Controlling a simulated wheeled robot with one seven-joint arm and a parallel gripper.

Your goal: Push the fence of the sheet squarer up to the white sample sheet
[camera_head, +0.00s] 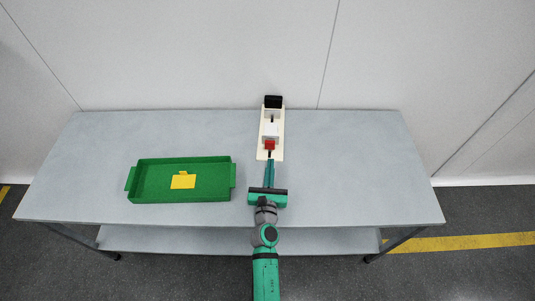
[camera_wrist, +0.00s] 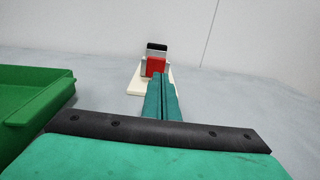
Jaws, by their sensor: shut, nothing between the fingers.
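The sheet squarer is a narrow cream base board (camera_head: 262,150) lying lengthwise away from me, also in the wrist view (camera_wrist: 134,86). Its fence appears to be the red block (camera_head: 270,145) near its close end, also in the wrist view (camera_wrist: 155,64). The white sample sheet (camera_head: 270,129) lies just beyond the red block in the head view; I cannot tell whether they touch. A black block (camera_head: 273,101) stands at the far end. My gripper (camera_head: 270,161) is shut and empty, fingers pointing at the red block, seemingly a little short of it. In the wrist view its fingertips (camera_wrist: 161,76) overlap the block's lower edge.
A green tray (camera_head: 149,197) with a yellow piece (camera_head: 183,180) inside stands on the left of the grey table (camera_head: 350,170); its wall shows at left in the wrist view (camera_wrist: 52,98). The table right of the squarer is clear. A wall stands behind the table.

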